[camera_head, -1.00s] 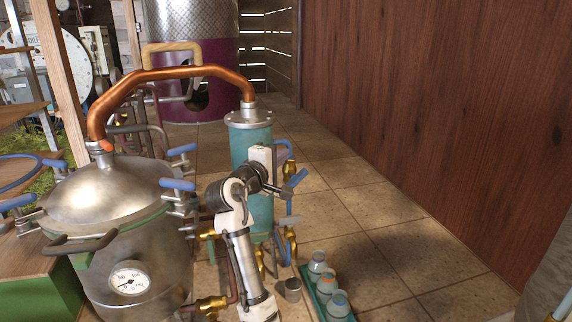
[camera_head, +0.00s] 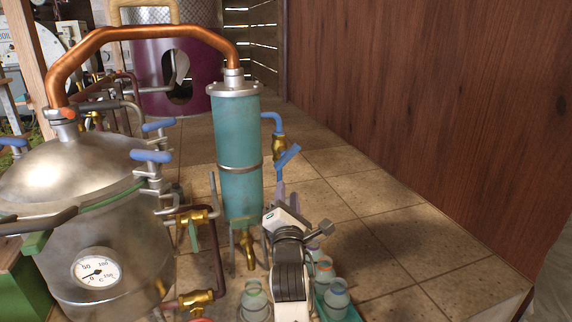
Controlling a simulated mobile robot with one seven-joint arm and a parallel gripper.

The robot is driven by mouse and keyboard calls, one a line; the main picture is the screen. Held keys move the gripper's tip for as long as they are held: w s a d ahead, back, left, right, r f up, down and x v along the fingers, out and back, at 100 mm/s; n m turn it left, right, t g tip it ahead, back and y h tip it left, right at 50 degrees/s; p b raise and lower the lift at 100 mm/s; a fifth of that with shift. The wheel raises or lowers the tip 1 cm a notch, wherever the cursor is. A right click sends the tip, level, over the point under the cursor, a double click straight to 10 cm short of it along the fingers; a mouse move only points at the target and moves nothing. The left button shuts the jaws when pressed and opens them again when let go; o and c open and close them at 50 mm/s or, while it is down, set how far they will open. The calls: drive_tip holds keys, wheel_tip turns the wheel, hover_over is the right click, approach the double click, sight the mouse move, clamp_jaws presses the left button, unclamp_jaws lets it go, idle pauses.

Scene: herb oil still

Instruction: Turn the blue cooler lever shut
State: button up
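The blue cooler lever (camera_head: 288,156) slants up to the right beside a brass valve (camera_head: 278,146). The valve sits under a bent blue pipe on the right of the teal cooler column (camera_head: 237,135). My gripper (camera_head: 285,192) is just below the lever, with pale lavender fingers pointing up from a white hand. The fingers look close under the lever; I cannot tell whether they touch it. The gap between the fingers is too small to read. My arm hides the lower right of the cooler.
The steel still pot (camera_head: 72,190) with blue-handled clamps and a gauge stands at left. A copper pipe (camera_head: 140,36) joins it to the cooler. Jars (camera_head: 336,295) stand in a teal tray near my arm. Tiled floor at right is clear up to the wooden wall (camera_head: 430,100).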

sight(287, 160)
drive_tip(key=p+x, duration=0.3)
drive_tip(key=x, duration=0.9)
drive_tip(key=shift+w+r, duration=0.1)
drive_tip(key=shift+w, duration=0.15)
drive_tip(key=shift+c, duration=0.2)
clamp_jaws()
